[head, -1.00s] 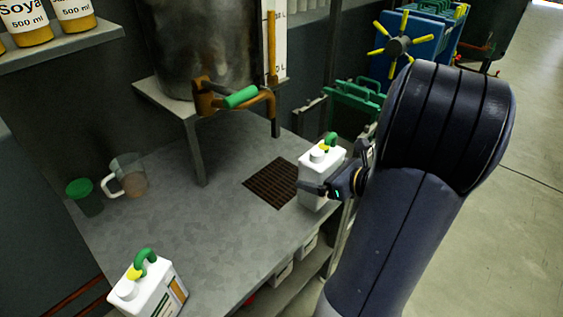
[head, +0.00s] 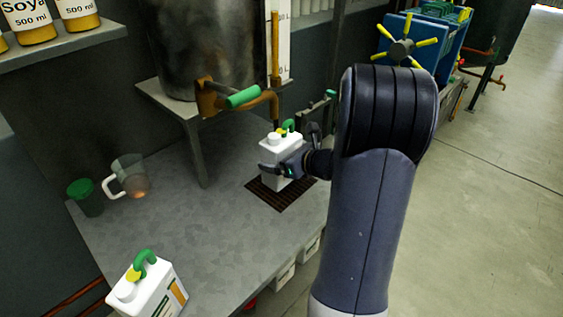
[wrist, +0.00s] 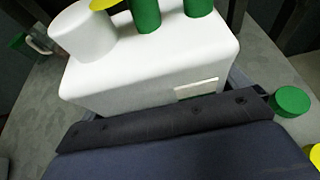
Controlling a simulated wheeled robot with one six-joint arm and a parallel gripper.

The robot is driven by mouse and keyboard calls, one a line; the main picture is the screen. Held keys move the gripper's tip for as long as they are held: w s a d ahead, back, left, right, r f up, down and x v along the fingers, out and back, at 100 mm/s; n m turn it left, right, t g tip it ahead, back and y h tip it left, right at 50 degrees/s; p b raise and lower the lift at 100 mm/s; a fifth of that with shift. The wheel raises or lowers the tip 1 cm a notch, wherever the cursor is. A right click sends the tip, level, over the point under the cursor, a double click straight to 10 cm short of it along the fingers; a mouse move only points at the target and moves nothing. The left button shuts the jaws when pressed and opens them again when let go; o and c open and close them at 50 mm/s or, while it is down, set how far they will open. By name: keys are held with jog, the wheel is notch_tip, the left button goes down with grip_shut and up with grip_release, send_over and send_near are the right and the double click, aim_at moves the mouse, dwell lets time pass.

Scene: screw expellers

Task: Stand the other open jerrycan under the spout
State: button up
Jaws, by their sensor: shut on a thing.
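My gripper (head: 288,170) is shut on a white jerrycan (head: 275,154) with a green handle. The can is upright over the dark drain grate (head: 283,199), below the spout (head: 274,112) of the steel tank. I cannot tell whether its base touches the grate. In the wrist view the can (wrist: 150,62) fills the upper middle, with its white neck at the left and green handle posts on top. A second white jerrycan (head: 150,292) with a green handle stands at the table's front left.
The steel tank (head: 205,45) stands on a grey stand (head: 197,150). The table's middle (head: 180,225) is clear. A shelf (head: 60,47) with bottles is at upper left.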

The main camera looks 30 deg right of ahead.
jog(key=shift+f, duration=0.65)
jog(key=shift+f, duration=0.15)
jog(key=o, duration=1.2)
jog(key=shift+c, duration=0.2)
jog(key=shift+s+d+r, duration=0.15)
jog(key=shift+s+r, duration=0.1)
jog(key=shift+r, duration=0.05)
jog(key=p+v, duration=0.1)
jog(key=v, duration=1)
jog(key=shift+s, duration=0.2)
